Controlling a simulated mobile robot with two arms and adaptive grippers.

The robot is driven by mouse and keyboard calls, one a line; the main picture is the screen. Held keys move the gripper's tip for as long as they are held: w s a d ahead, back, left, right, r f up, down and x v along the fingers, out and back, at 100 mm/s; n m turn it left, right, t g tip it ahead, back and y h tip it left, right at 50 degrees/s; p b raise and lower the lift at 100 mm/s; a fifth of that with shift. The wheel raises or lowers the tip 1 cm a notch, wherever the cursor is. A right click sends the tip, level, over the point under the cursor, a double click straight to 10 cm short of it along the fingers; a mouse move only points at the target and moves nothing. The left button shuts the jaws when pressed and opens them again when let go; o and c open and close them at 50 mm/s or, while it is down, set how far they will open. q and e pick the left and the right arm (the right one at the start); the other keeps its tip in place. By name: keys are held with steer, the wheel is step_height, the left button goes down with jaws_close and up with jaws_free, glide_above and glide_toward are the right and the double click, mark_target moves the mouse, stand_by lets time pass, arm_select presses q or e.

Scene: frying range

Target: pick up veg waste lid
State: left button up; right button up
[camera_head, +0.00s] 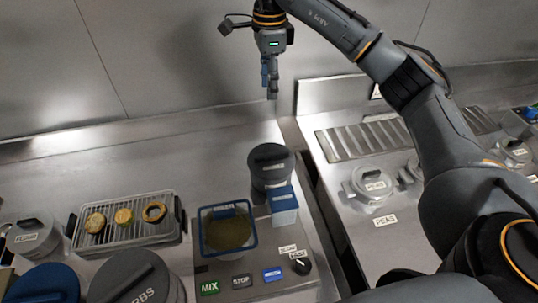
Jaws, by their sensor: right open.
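My right gripper (271,88) hangs fingers-down at the top centre, in front of the back wall. It is open and empty, and well apart from the containers below. No lid that I can read as "veg waste" shows. A dark grey lid with a bar handle (269,156) sits on a round container below the gripper. A large grey lid marked like "HERBS" (122,284) is at the bottom left, with a dark blue lid (42,287) beside it. My left gripper is not in view.
A blue-rimmed tub of batter (226,250) stands behind a control panel with buttons (240,282). A wire rack tray (169,235) holds round pieces. A lidded pot (369,185) stands near a "PEAS" label at right. The back left counter is clear.

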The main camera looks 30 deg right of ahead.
step_height(320, 180, down, 4)
steer(key=s+b, duration=0.1)
steer(key=b, duration=0.7)
glide_above(271, 154)
step_height(271, 154, down, 14)
steer(key=shift+a+r, duration=0.15)
steer(key=shift+r, duration=0.1)
steer(key=shift+f+p, duration=0.3)
steer(key=shift+p, duration=0.2)
steer(key=f, duration=0.1)
steer(key=f+p, duration=0.2)
steer(key=shift+d+f, duration=0.25)
steer(key=shift+f, duration=0.55)
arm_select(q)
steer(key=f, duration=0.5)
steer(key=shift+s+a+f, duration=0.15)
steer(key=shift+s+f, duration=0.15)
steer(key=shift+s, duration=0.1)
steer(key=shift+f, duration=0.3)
arm_select(e)
steer(key=shift+f, duration=0.3)
